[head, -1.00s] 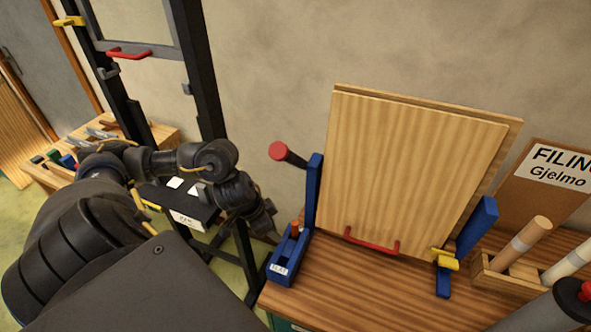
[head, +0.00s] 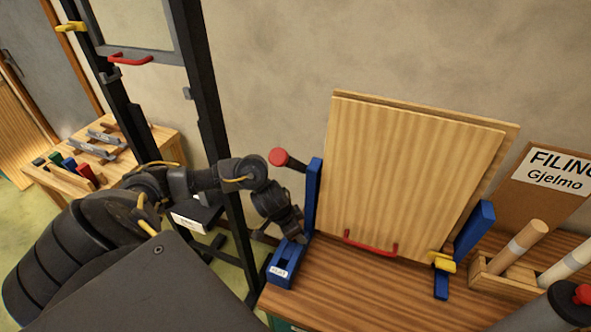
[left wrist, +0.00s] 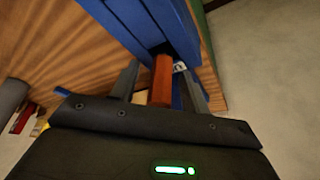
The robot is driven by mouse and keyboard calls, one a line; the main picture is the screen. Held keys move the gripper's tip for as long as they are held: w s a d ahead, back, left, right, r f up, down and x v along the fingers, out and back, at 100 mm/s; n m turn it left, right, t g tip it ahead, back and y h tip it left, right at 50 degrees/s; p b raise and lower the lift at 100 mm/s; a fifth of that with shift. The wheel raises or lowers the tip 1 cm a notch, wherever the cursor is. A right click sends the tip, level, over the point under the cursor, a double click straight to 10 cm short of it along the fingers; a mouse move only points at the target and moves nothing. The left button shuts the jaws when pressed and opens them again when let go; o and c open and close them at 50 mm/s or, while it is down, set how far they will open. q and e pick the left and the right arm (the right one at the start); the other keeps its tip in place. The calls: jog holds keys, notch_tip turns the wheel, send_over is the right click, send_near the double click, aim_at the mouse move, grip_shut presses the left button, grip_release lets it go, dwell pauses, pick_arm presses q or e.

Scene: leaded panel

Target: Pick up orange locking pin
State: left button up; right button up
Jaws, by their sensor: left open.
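The orange locking pin (left wrist: 162,82) stands up from the blue holder (left wrist: 168,28) in the left wrist view. My left gripper (left wrist: 159,72) is open, with one finger on each side of the pin. I cannot tell whether either finger touches it. In the head view my left gripper (head: 284,230) is just above the blue holder (head: 284,266), at the bench's left end, and hides the pin.
A wooden panel (head: 410,175) with a red handle (head: 370,243) stands on the bench (head: 350,290) between blue uprights. A red-ended bar (head: 279,157) juts out near my left wrist. A black frame (head: 205,100) stands behind my left arm.

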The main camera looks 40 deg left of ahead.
pick_arm(q)
jog(key=shift+c, duration=0.5)
grip_shut()
jog(key=shift+w+r, duration=0.1)
jog(key=shift+r, duration=0.6)
jog(key=s+a+r+b, duration=0.4)
jog(key=s+a+r, duration=0.5)
jog(key=s+r, duration=0.1)
jog(key=shift+b+v, duration=0.35)
jog(key=shift+v, duration=0.45)
jog(key=shift+s+d, duration=0.1)
jog(key=shift+d, duration=0.05)
